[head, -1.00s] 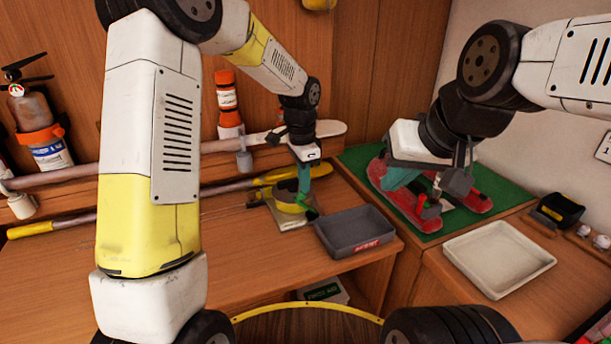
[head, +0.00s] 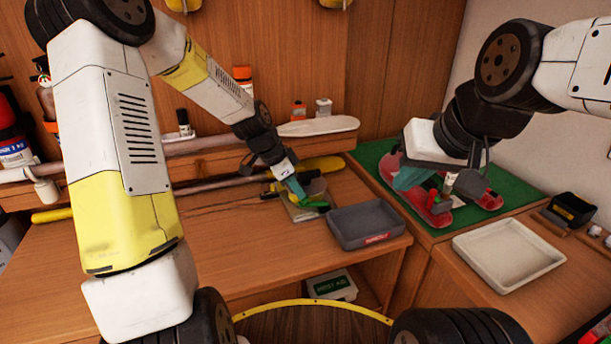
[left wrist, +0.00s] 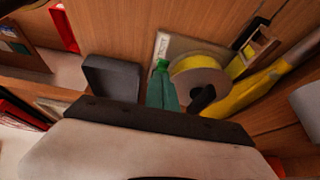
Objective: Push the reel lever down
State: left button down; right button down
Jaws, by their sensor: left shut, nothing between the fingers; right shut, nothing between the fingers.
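A yellow reel (left wrist: 199,64) stands on a pale base plate (head: 304,213) on the wooden bench. Its bright green lever (head: 315,205) sticks out low at the front of the reel. My left gripper (head: 299,191) has teal fingers, shut and empty, slanting down beside the reel right at the lever. They also show in the left wrist view (left wrist: 162,92), with a little of the green lever just past their tips. I cannot tell whether they touch. The fingers partly hide the reel in the head view. My right gripper (head: 411,178) is shut and empty over the green mat.
A dark grey tray (head: 367,242) stands close to the right of the reel. A red object (head: 431,208) lies on the green mat (head: 371,155) under my right gripper. A white tray (head: 508,280) is at the right. A yellow-ended pole lies behind the reel.

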pick_arm(q)
jog(key=shift+s+a+f, duration=0.1)
jog(key=shift+a+f, duration=0.1)
jog(key=shift+f, duration=0.1)
jog(key=shift+d, duration=0.15)
jog(key=shift+w+d+r, duration=0.15)
jog(key=shift+w+d, duration=0.2)
jog(key=shift+d, duration=0.3)
